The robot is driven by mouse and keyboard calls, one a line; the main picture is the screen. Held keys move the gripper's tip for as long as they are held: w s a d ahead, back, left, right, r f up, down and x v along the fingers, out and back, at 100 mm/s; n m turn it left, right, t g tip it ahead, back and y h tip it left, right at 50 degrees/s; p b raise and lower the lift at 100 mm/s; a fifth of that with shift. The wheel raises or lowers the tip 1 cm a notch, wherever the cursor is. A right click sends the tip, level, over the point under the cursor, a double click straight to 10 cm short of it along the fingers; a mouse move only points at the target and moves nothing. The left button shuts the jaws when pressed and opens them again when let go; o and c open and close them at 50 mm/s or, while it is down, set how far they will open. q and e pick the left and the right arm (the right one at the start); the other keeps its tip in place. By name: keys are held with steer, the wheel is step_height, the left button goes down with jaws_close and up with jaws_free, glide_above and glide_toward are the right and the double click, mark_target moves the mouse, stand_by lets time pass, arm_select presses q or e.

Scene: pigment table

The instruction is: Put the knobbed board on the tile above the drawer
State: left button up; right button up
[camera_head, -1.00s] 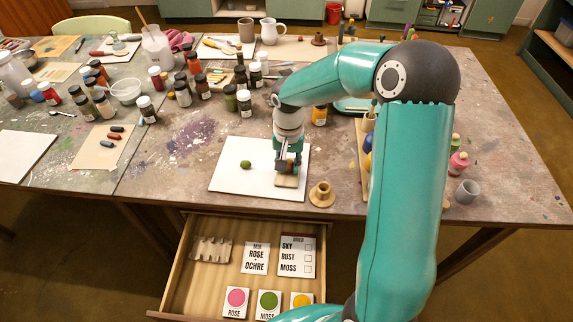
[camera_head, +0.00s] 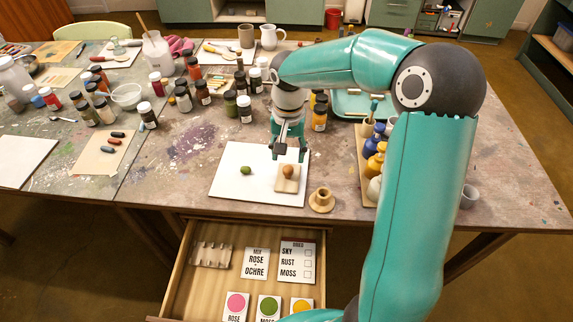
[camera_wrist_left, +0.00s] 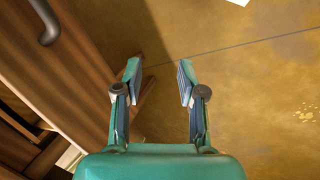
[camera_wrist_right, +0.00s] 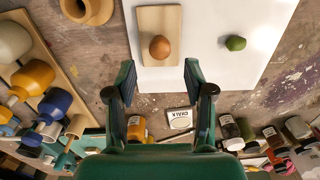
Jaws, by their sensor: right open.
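The knobbed board (camera_head: 287,185) is a small pale wooden board with a round brown knob (camera_head: 288,171). It lies on the right part of the white tile (camera_head: 232,187), which sits at the table edge above the open drawer (camera_head: 180,262). In the right wrist view the knobbed board (camera_wrist_right: 160,22) lies flat on the tile, just beyond the fingertips. My right gripper (camera_head: 289,155) is open and empty, behind and above the board, apart from it. My left gripper (camera_wrist_left: 158,72) is open and empty over the floor, beside a wooden front.
A green olive-like lump (camera_head: 246,170) lies on the tile, left of the board. A wooden ring-shaped stand (camera_head: 322,200) is right of the tile. Several paint jars stand behind. The drawer holds cards and a notched wooden piece (camera_head: 211,254).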

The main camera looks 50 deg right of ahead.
mark_target(288, 169)
step_height(288, 169, up, 5)
steer(key=shift+r, duration=0.1)
stand_by(0.7)
